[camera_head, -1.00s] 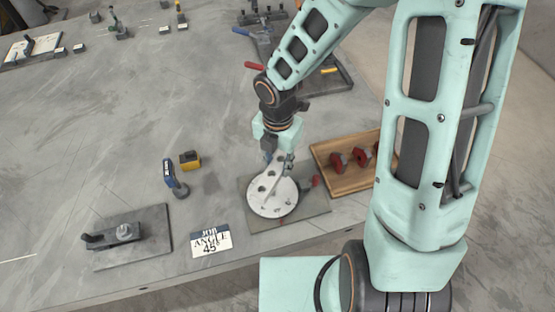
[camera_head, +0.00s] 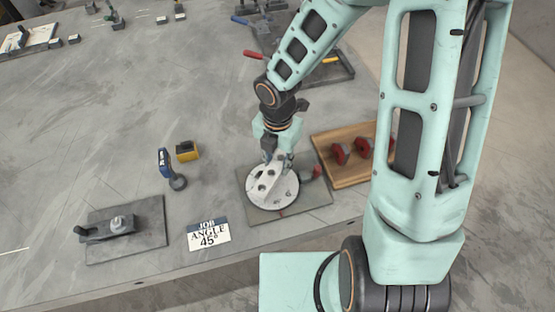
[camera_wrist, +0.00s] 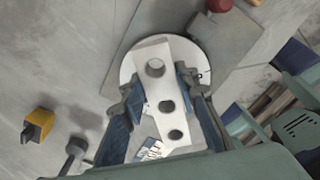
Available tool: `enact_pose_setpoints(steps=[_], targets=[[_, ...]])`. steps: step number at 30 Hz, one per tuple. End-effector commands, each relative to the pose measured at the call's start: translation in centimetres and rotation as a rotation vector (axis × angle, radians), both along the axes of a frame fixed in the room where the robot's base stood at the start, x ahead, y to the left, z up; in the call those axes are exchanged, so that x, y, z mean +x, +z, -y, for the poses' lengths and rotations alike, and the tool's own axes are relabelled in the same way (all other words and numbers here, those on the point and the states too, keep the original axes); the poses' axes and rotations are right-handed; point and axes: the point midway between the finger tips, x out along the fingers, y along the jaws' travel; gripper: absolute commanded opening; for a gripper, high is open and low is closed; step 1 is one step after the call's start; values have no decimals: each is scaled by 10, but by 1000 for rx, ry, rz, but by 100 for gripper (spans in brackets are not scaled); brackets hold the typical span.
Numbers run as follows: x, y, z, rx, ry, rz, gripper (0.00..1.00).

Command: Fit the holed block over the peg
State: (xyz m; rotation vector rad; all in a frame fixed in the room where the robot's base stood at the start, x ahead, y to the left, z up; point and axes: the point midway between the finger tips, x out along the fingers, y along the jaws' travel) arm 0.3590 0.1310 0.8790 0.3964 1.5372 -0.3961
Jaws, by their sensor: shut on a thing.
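The holed block (camera_wrist: 161,88) is a pale grey bar with three round holes in a row. My gripper (camera_wrist: 160,92) is shut on it, with one finger along each long side. In the head view the block (camera_head: 267,181) lies over the white round disc (camera_head: 287,197), close to its face; I cannot tell whether it touches. The disc's rim also shows in the wrist view (camera_wrist: 128,68). The peg cannot be made out; the block and my fingers cover part of the disc.
The disc sits on a grey plate (camera_head: 318,214) with a red knob (camera_head: 316,172). A wooden tray (camera_head: 335,140) with red parts is at right. A job angle 45° sign (camera_head: 209,235), yellow block (camera_head: 187,151), blue tool (camera_head: 166,163) and another fixture plate (camera_head: 150,238) are left.

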Motion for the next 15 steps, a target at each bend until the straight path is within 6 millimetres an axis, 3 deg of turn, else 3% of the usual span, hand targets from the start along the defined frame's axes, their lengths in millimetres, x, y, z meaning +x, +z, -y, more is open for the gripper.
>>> enact_pose_setpoints(steps=[4, 15], targets=[[1, -10, -1, 0, -1, 1, 0], [1, -11, -1, 1, 0, 2, 0]])
